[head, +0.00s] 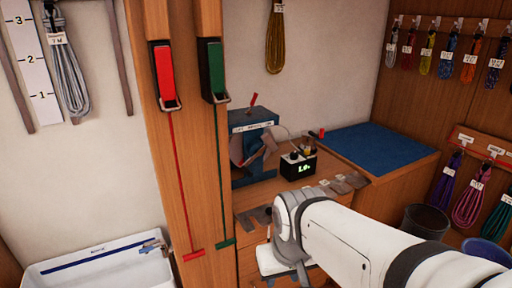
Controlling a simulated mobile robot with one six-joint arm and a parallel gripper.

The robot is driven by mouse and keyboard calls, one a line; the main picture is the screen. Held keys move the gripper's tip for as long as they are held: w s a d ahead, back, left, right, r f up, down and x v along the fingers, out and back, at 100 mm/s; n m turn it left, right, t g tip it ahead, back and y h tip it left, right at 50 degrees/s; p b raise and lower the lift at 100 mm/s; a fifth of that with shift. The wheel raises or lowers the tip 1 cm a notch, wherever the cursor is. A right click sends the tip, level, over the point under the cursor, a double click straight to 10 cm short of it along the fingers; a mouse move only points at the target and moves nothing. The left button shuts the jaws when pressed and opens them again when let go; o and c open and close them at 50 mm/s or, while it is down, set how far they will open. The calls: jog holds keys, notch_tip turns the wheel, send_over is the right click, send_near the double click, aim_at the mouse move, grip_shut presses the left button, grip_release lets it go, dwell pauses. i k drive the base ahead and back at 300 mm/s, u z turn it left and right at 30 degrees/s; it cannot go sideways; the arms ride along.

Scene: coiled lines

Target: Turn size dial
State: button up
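No dial can be made out with certainty. A small black box (298,168) with a lit display stands on the wooden bench, with small knobs on its top, one pale and one yellowish, too small to read. Beside it on the left is a blue machine (253,150) with a label strip and a red lever on top. My white arm reaches in from the lower right. My gripper (302,274) hangs at its end, low in front of the bench and apart from the box. Its fingers are mostly hidden, and I see nothing held.
A blue mat (378,148) lies on the bench's right part. Grey tools (343,183) lie at its front edge. A wooden post with a red handle (165,77) and a green handle (212,70) stands left. Bins (426,219) and hanging coiled lines are right; a white basin (98,268) is lower left.

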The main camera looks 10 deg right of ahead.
aim_at(293, 155)
jog(key=z, duration=0.15)
jog(key=i, duration=1.05)
jog(key=z, duration=0.05)
